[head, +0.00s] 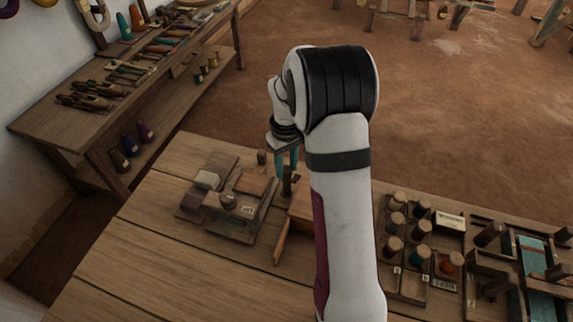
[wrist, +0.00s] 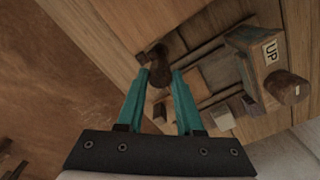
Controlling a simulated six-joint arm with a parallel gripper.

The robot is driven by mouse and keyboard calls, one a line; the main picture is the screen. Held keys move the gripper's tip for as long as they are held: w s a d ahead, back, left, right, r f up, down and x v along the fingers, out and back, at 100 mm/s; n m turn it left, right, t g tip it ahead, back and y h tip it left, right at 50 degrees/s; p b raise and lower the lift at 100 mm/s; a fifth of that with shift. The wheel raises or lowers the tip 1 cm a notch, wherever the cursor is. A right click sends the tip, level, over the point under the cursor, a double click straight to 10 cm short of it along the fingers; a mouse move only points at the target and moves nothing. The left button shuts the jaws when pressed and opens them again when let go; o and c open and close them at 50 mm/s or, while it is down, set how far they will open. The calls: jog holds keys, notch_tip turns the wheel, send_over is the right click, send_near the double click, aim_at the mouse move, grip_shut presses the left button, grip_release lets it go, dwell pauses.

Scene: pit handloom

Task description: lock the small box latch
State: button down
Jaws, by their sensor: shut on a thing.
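My gripper (head: 287,164) points down over the table, its teal fingers shut on a dark wooden peg (head: 288,187). In the wrist view, the peg (wrist: 160,66) shows between the fingertips of my gripper (wrist: 162,74). The peg may be the latch; its lower end and what it joins are not clear. A brown wooden box (head: 299,208) stands beside the peg, its right side hidden behind my arm. A thin wooden slat (head: 281,240) slants down from it towards the front.
Left of the peg is a wooden fixture with a knobbed block (head: 230,204), labelled UP in the wrist view (wrist: 262,62). A rack of coloured spools (head: 419,255) stands right of my arm. The table's front left (head: 150,265) is clear.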

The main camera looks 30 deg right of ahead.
aim_at(286, 169)
jog(key=shift+n, duration=0.4)
jog(key=c, duration=0.5)
grip_release()
jog(key=shift+c, duration=0.2)
notch_tip(286, 169, up, 16)
jog(key=shift+f, duration=0.1)
jog(key=s+a+r+m, duration=0.2)
jog(key=s+a+m, duration=0.1)
jog(key=s+a, duration=0.7)
jog(key=s+a+f+m+y, duration=0.1)
jog(key=s+a+f+m, duration=0.1)
jog(key=s, duration=0.7)
jog(key=s+a+f+m, duration=0.2)
jog(key=s+a+f, duration=0.1)
jog(key=s, duration=0.5)
jog(key=shift+s+a+m+y, duration=0.3)
jog(key=shift+s+a+y, duration=0.05)
jog(key=shift+a+y, duration=0.1)
